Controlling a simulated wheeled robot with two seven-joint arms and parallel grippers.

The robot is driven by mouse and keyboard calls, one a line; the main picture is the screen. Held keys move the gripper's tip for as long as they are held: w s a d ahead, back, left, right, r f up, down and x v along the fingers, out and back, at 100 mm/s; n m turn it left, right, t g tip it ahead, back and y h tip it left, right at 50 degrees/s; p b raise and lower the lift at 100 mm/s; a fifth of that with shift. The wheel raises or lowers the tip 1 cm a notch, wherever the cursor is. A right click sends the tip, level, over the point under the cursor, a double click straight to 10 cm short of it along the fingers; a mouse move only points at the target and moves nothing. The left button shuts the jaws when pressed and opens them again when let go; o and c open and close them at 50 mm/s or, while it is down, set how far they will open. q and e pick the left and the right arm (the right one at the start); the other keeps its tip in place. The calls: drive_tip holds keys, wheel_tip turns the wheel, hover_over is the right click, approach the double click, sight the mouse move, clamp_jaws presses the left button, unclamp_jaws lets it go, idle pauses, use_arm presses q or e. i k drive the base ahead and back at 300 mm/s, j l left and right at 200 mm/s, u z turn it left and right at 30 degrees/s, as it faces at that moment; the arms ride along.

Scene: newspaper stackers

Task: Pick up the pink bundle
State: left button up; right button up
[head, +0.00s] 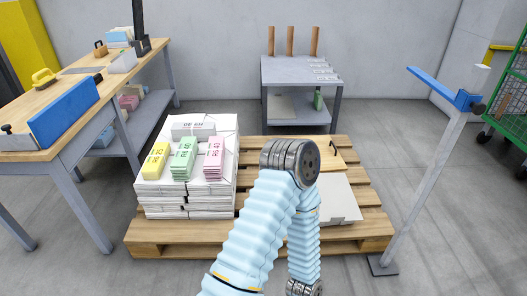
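The pink bundle (213,158) lies on top of a stack of white paper (150,192) at the left end of a wooden pallet (165,233). A green bundle (183,160) lies to its left, and a yellow bundle (155,161) lies beyond the green one. A grey-white bundle (192,127) lies behind them. Neither gripper shows in the head view. One of my arms, in a light blue sleeve, rises from the bottom and bends down again right of the stack. Nothing visible touches the pink bundle.
A workbench (142,55) with a blue guard (64,112) stands at the left. A grey table (300,70) stands behind the pallet. A post with a blue bar (440,86) stands right of the pallet. A green cage cart (515,95) is at the far right. Open floor lies between.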

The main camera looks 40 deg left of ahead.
sight(213, 169)
drive_tip(key=k+j+z, duration=0.25)
drive_tip(key=j+z, duration=0.15)
drive_tip(key=k+j+z, duration=0.4)
drive_tip(key=j, duration=0.2)
drive_tip(key=k+j+z, duration=0.25)
drive_tip(key=j+z, duration=0.15)
